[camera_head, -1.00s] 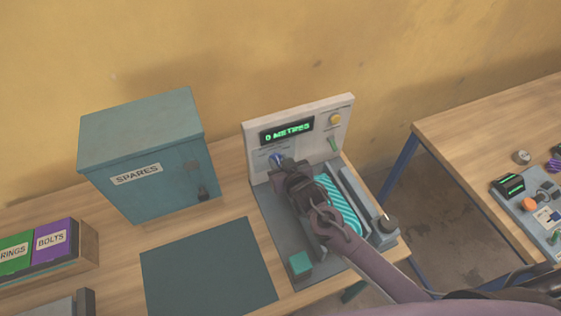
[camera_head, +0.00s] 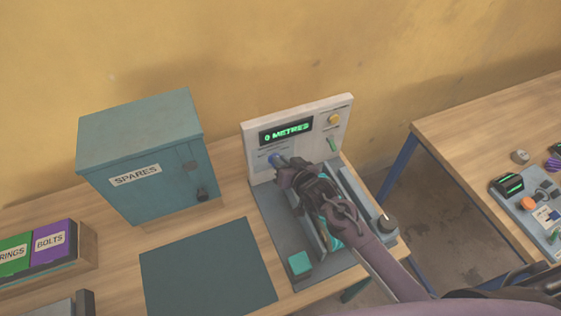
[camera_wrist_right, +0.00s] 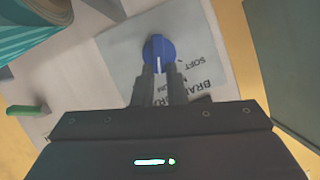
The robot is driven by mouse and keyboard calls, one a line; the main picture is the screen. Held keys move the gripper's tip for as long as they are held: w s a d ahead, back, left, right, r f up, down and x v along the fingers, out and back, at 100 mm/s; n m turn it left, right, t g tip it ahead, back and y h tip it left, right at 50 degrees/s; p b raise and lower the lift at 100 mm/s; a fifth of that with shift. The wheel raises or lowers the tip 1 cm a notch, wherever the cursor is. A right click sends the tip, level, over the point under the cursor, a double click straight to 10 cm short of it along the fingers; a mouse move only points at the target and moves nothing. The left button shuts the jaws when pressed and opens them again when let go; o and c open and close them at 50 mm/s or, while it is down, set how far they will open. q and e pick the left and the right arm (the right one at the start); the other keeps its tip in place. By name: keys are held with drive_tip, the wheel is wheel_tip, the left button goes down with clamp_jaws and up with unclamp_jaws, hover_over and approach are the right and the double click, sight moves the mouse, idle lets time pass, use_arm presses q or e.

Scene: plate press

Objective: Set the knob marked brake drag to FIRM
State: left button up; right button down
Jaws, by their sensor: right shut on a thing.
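The blue brake drag knob (camera_head: 274,159) is on the upright white panel (camera_head: 255,171), below the green display. In the right wrist view the knob (camera_wrist_right: 160,44) has a white pointer line that runs down the picture, toward my gripper. My right gripper (camera_wrist_right: 160,72) has its two fingers closed on the knob's near part. In the head view the right gripper (camera_head: 281,164) reaches the panel from the front right. My left gripper is in neither view.
The display (camera_head: 286,131) reads 0 METRES. A teal SPARES cabinet (camera_head: 145,155) stands left. A dark mat (camera_head: 207,268) lies clear in front. A teal block (camera_head: 299,263) sits on the machine base.

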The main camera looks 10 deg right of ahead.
drive_tip(key=shift+d+f+m+y, duration=0.15)
drive_tip(key=shift+d+m+y, duration=0.2)
drive_tip(key=shift+m+y, duration=0.6)
drive_tip(key=shift+m, duration=0.25)
drive_tip(key=c, duration=1.5)
unclamp_jaws()
drive_tip(key=shift+o, duration=0.2)
